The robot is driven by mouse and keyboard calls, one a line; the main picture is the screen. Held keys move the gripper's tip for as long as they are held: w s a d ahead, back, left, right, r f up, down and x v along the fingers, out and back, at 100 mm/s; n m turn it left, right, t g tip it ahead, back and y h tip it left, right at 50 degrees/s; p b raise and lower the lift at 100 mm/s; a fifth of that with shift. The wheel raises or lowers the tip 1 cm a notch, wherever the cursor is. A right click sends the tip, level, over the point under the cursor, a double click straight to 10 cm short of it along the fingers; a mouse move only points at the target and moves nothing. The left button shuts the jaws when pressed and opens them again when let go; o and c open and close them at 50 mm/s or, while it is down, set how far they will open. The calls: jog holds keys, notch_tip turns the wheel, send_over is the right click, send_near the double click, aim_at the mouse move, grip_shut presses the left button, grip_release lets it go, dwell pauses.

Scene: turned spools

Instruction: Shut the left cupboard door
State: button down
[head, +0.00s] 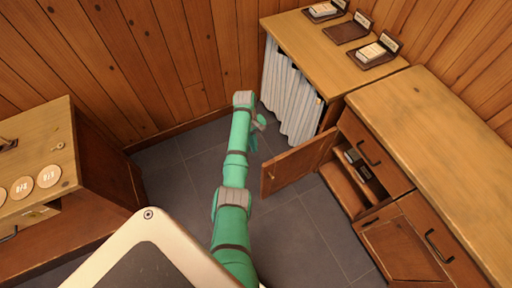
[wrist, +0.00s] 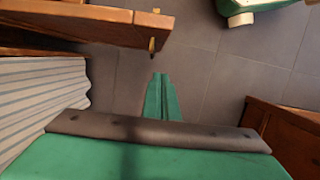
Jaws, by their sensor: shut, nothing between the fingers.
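The left cupboard door (head: 292,165) stands open, swung out from the wooden cupboard over the grey floor. In the wrist view the door (wrist: 85,22) fills the upper left, with a small brass-coloured knob (wrist: 152,44) near its free end. My green gripper (head: 254,146) is just left of the door's free edge in the head view, partly hidden by my arm. In the wrist view my gripper (wrist: 160,78) has its fingers together and empty, pointing at bare floor beside the door, with a visible gap to it.
A striped curtain (head: 290,100) hangs beside the open compartment, which holds small dark boxes (head: 356,160). The right cupboard door (head: 398,245) is shut. A wooden counter (head: 430,130) runs above. A bench (head: 60,150) stands at left. The floor (head: 300,225) between is clear.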

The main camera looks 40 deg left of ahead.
jog(key=s+d+f, duration=0.2)
jog(key=d+f, duration=0.3)
jog(key=f, duration=0.2)
jog(key=shift+s+d+f, duration=0.15)
jog(key=shift+d+f, duration=0.1)
jog(key=shift+d, duration=0.05)
dwell(0.4)
